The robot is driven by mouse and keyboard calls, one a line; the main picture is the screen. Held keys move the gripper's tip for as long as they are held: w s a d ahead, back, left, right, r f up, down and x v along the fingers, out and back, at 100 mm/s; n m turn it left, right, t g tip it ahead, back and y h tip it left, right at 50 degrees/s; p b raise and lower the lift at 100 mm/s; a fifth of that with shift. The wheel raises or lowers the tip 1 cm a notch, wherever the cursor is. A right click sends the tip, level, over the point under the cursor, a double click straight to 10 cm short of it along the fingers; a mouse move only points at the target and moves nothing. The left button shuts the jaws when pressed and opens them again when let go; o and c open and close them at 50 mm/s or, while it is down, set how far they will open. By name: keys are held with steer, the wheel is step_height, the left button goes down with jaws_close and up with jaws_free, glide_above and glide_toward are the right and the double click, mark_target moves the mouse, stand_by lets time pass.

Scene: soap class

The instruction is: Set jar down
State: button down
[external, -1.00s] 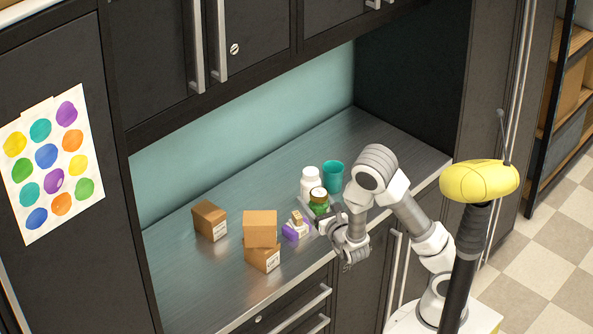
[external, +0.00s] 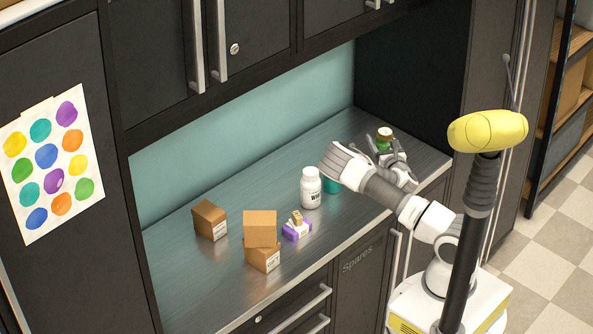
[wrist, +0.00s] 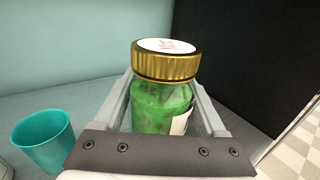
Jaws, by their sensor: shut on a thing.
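The jar (wrist: 160,105) is green glass with a gold lid and a pale label, upright between the two fingers of my gripper (wrist: 165,105) in the wrist view. My gripper is shut on it. In the external view the jar (external: 384,141) is at the right end of the metal counter (external: 270,190), near the dark side panel, with my gripper (external: 385,148) around it. The jar's base is hidden, so I cannot tell whether it touches the counter.
A teal cup (wrist: 45,140) stands left of my gripper; it is partly hidden by my arm in the external view (external: 332,185). A white bottle (external: 311,188), a purple-and-white box (external: 296,230) and several brown boxes (external: 260,228) stand further left. Counter behind the cup looks clear.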

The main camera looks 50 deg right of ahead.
steer(key=d+r+p, duration=0.1)
steer(key=d+p, duration=0.1)
steer(key=d, duration=0.3)
steer(key=shift+y, duration=0.3)
steer(key=w+a+f+b, duration=0.1)
steer(key=w+f+b, duration=0.1)
steer(key=w, duration=0.1)
steer(key=w+a+f+b, duration=0.2)
steer(key=w+b, duration=0.1)
steer(key=w+a+f+b, duration=0.2)
steer(key=w+b, duration=0.1)
steer(key=shift+w+a+f, duration=0.1)
steer(key=shift+w+f, duration=0.25)
steer(key=shift+f, duration=0.05)
steer(key=shift+f+b, duration=0.85)
steer(key=shift+f, duration=1.05)
steer(key=shift+f, duration=0.2)
jaws_free()
